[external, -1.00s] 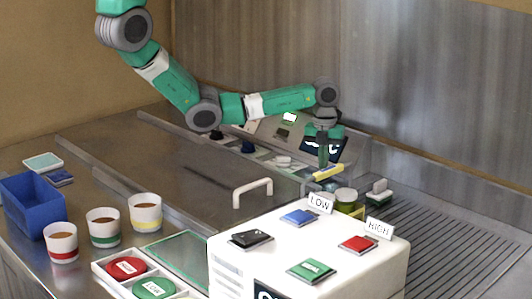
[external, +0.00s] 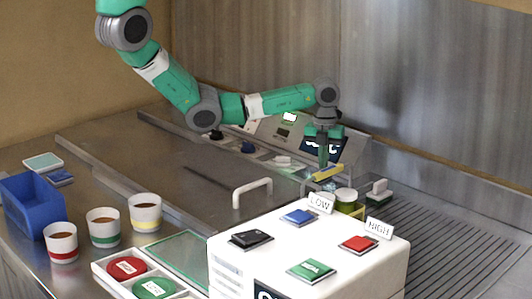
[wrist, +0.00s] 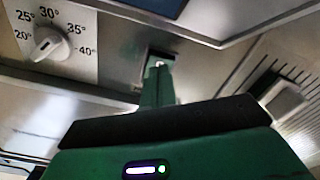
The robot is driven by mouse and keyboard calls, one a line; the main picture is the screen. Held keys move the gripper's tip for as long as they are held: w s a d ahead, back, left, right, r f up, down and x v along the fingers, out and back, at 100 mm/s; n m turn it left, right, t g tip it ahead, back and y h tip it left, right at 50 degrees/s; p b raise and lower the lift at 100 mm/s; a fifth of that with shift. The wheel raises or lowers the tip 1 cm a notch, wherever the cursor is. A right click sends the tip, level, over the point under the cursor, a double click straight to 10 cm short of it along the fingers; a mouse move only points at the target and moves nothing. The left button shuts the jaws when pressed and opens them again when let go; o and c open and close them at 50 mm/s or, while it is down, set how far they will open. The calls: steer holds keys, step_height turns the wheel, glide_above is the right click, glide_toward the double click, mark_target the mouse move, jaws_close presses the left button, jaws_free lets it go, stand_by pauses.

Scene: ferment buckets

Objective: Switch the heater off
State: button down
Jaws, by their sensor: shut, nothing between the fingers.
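My gripper (external: 323,164) is shut and empty, pointing down at the panel's right end beside a yellow piece (external: 328,173).
A white box (external: 270,240) with coloured pads and LOW and HIGH signs stands in front. Cups (external: 145,212) and a blue bin (external: 32,205) stand at left. A ribbed drainboard (external: 440,225) lies at right.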

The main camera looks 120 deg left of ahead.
steer(key=shift+f+b, duration=0.55)
steer(key=shift+f, duration=0.45)
stand_by(0.7)
step_height(320, 180, up, 7)
steer(key=p, duration=0.6)
steer(key=shift+r, duration=0.1)
stand_by(0.4)
